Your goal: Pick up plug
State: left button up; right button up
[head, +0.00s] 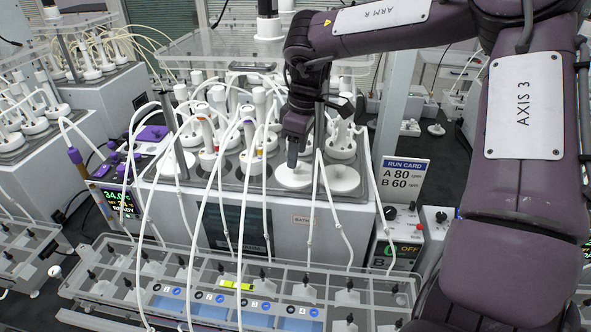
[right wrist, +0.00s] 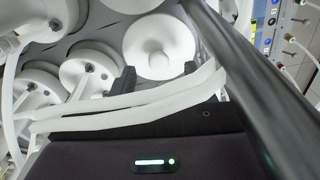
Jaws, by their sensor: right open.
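A white round plug (head: 295,178) with a raised centre lies in the top of the bath, below my right gripper (head: 292,158). A similar white disc (head: 341,179) is just right of it. In the right wrist view a white plug (right wrist: 158,46) with a round knob lies beyond my gripper's dark fingertips (right wrist: 158,76). White tubes cross in front of the gripper in that view and hide part of the fingers. My left gripper is not in view.
Several white-capped reactor bottles (head: 248,155) with tubes stand in the bath (head: 215,205). Tubes hang in front, down to a clear rack (head: 390,290). A thin metal post (head: 317,140) stands close by the gripper. A run card (head: 403,178) and control box (head: 400,235) are at right.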

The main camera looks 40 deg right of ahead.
aim_at(296, 171)
jog(key=shift+w+f, duration=0.15)
jog(key=shift+f, duration=0.55)
jog(key=shift+w+f, duration=0.1)
jog(key=shift+f, duration=0.6)
jog(key=shift+r, duration=0.1)
grip_shut()
